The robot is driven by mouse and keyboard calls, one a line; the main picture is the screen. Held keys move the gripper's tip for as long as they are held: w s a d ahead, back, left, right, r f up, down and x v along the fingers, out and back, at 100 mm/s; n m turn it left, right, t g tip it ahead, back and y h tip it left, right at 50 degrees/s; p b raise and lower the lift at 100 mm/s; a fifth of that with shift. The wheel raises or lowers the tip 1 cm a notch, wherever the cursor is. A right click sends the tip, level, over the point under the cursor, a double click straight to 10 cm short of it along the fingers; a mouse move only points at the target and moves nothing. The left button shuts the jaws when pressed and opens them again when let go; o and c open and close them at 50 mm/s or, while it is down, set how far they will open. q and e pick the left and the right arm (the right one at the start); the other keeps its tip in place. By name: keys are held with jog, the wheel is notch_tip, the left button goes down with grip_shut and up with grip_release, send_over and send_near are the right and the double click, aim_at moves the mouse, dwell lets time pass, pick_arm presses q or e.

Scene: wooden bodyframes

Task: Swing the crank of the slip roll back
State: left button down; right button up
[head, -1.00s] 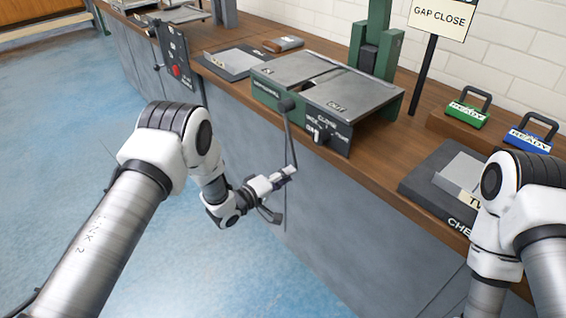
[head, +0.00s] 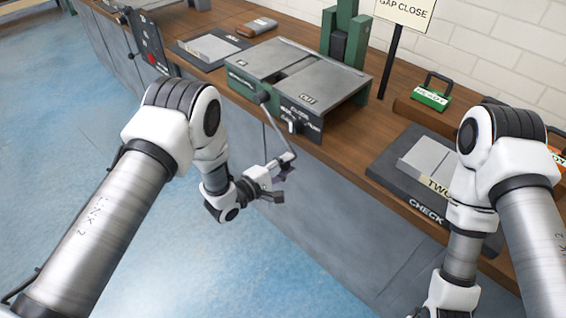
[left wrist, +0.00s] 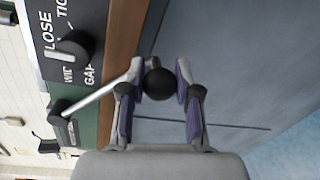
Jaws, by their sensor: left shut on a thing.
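The slip roll (head: 310,77) is a green and grey machine on the bench. Its thin grey crank (head: 279,130) hangs from a dark hub on the front face, slanting down and to the right. My left gripper (head: 281,175) is at the crank's lower end, in front of the bench. In the left wrist view the crank arm (left wrist: 97,97) runs to a black ball knob (left wrist: 157,84). The left gripper's fingers (left wrist: 158,72) are closed around that knob. My right gripper is out of view; only its arm shows at the right.
A dark knob (head: 293,126) sits on the slip roll's front, right of the hub. A check tray (head: 385,178) lies right of the machine, close to my right arm. A green block (head: 430,97) stands on a wooden ledge. The floor (head: 60,170) at left is clear.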

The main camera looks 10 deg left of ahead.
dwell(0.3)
pick_arm(q)
jog(key=c, duration=0.8)
grip_release()
jog(key=shift+r, duration=0.1)
jog(key=shift+d, duration=0.1)
jog(key=v, duration=1.2)
